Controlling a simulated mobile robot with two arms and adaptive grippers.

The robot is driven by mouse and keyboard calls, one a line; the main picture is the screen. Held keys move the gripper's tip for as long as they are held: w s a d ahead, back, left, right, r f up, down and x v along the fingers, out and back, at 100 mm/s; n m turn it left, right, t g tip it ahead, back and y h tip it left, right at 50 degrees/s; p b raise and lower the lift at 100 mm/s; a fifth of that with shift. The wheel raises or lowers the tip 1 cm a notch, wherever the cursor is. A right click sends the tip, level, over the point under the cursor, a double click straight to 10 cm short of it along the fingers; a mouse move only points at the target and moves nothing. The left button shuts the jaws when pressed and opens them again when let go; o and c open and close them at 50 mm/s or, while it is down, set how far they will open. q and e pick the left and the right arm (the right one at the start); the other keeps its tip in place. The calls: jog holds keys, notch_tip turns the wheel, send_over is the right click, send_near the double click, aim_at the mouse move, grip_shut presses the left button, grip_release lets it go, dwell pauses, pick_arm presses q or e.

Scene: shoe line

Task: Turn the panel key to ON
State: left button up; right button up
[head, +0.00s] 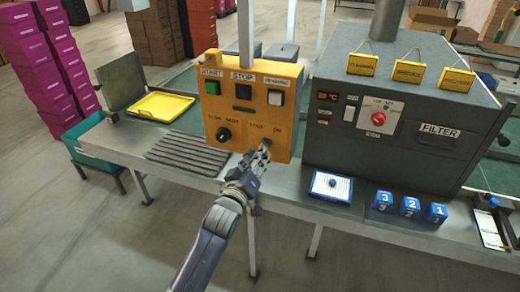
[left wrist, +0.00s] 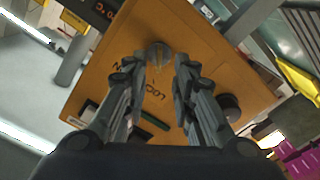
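The yellow control panel (head: 231,118) stands upright on the bench, and its face fills much of the left wrist view (left wrist: 190,50). The panel key (left wrist: 158,54) is a round grey piece on the panel's lower right, near lettering that reads LOCK. In the head view the key is largely hidden behind my gripper, below the small ON label (head: 277,128). Whether it points to LOCK or ON I cannot tell. My left gripper (head: 262,154) is open in front of it. In the left wrist view its fingertips (left wrist: 157,75) lie on either side of the key, apparently without touching it. My right gripper is out of view.
The panel also carries a black knob (head: 223,134) and green, black and white buttons. A grey oven-like machine (head: 400,152) with a red dial stands close on the right. A ribbed grey mat (head: 187,152) and a yellow tray (head: 157,107) lie left. Blue numbered blocks (head: 410,206) sit front right.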

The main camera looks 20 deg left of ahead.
pick_arm(q)
jog(key=shift+w, duration=1.4)
jog(key=shift+d, duration=0.1)
grip_shut()
